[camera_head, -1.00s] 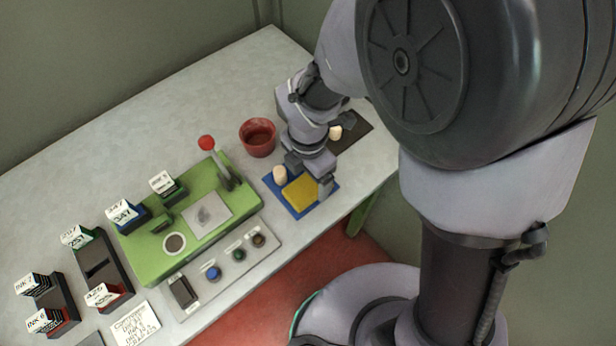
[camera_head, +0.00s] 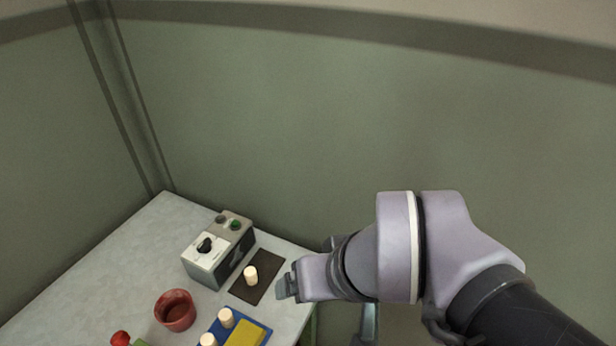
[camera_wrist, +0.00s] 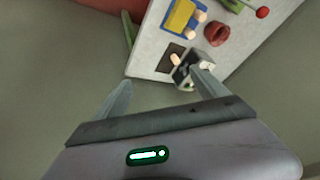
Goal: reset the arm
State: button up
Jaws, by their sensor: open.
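My gripper (camera_head: 287,284) is raised near the right edge of the table in the head view, beside the dark mat. In the wrist view my gripper (camera_wrist: 162,95) shows two fingers spread wide with nothing between them. One cork stopper (camera_head: 251,275) stands on the dark mat (camera_head: 268,266). Two more corks (camera_head: 226,317) (camera_head: 208,340) stand at the blue tray (camera_head: 262,327) with a yellow pad (camera_head: 245,335). The corks also show in the wrist view, small and far off.
A grey box with a black knob (camera_head: 206,246) stands at the back of the table (camera_head: 130,246). A red pot (camera_head: 175,310) stands left of the blue tray. A red ball knob (camera_head: 121,339) shows at the lower edge. The table's right side is open floor and wall.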

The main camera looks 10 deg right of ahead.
jog(key=shift+s+d+f+m+t+b, duration=0.1)
jog(key=shift+s+d+f+m+b, duration=0.05)
jog(key=shift+f+m+b, duration=0.45)
jog(key=shift+s+d+f+m+t+b, duration=0.1)
jog(key=shift+s+d+f+m+b, duration=0.1)
jog(key=shift+f+m+b, duration=0.4)
jog(key=shift+s+d+f+m+t+b, duration=0.15)
jog(key=shift+f+m+b, duration=0.3)
jog(key=shift+m+b, duration=0.3)
